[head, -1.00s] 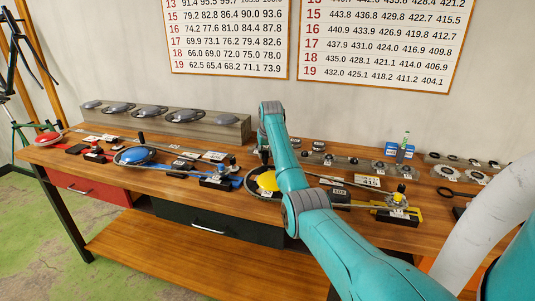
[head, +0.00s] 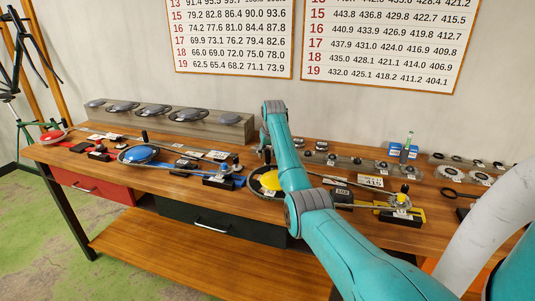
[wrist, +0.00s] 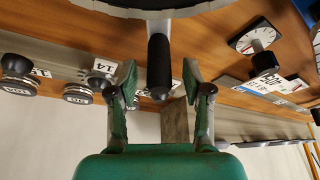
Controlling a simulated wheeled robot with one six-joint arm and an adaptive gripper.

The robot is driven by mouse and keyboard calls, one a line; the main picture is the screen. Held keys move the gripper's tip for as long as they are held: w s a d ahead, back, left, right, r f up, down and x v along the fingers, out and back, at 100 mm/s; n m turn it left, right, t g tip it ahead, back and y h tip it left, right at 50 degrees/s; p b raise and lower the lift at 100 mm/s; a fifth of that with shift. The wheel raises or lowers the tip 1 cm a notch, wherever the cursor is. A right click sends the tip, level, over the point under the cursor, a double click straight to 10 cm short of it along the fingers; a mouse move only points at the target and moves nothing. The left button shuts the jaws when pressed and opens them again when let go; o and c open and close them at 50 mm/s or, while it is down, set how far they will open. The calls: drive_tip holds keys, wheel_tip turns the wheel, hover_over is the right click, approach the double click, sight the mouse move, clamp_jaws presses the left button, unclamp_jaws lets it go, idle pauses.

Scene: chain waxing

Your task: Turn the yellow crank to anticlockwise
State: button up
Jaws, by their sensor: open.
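The yellow crank (head: 268,180) shows in the head view as a yellow disc inside a dark ring, near the middle of the bench. My teal arm hides its right part. In the wrist view a black upright handle (wrist: 158,66) hangs from a grey arm below a dark ring at the top edge. My gripper (wrist: 160,80) is open, with one green-padded finger on each side of this handle. Gaps show between the handle and both fingers. In the head view my gripper is mostly hidden behind my arm.
A blue crank (head: 138,154) stands to the left, with a red disc (head: 51,135) farther left. A yellow stand with a gauge (head: 401,200) is to the right. Several numbered weights and cards lie along the bench. A grey block (head: 180,126) stands at the back.

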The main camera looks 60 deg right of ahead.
drive_tip(key=v, duration=1.1)
drive_tip(key=shift+a+r, duration=0.2)
drive_tip(key=shift+r, duration=0.15)
drive_tip(key=shift+s, duration=0.1)
